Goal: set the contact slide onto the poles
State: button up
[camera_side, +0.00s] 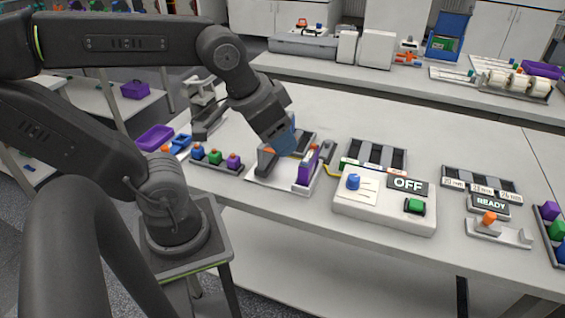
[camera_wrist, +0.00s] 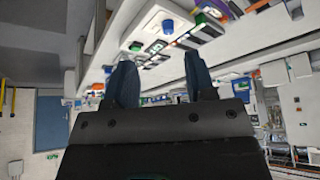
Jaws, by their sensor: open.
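My gripper (camera_side: 283,148) is low over a white fixture (camera_side: 268,178) on the bench in the side view. In the wrist view my gripper (camera_wrist: 161,84) has its two blue fingers well apart, with nothing held between them. A purple upright block (camera_side: 307,166) stands at the fixture's right side, apart from the fingers. A dark grey piece (camera_side: 327,150) with a yellow lead is just behind it. My gripper partly hides the fixture's middle and back. I cannot tell for sure which part is the contact slide, and the poles cannot be made out.
A white control box (camera_side: 385,212) with a blue knob, a green button and an OFF display is right of the fixture. A tray of coloured blocks (camera_side: 216,160) is close on the left. A READY stand (camera_side: 489,203) is farther right. Bare bench lies in front.

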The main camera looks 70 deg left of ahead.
jog(key=w+a+r+n+g, duration=0.1)
jog(key=w+a+n+g, duration=0.15)
jog(key=a, duration=0.75)
jog(key=w+a+r+n+g, duration=0.1)
jog(key=w+a+n+g, duration=0.15)
jog(key=a, duration=0.65)
jog(key=shift+n, duration=0.4)
jog(key=f, duration=1.3)
jog(key=shift+s+f, duration=0.2)
jog(key=shift+f, duration=0.15)
jog(key=shift+c, duration=0.3)
grip_shut()
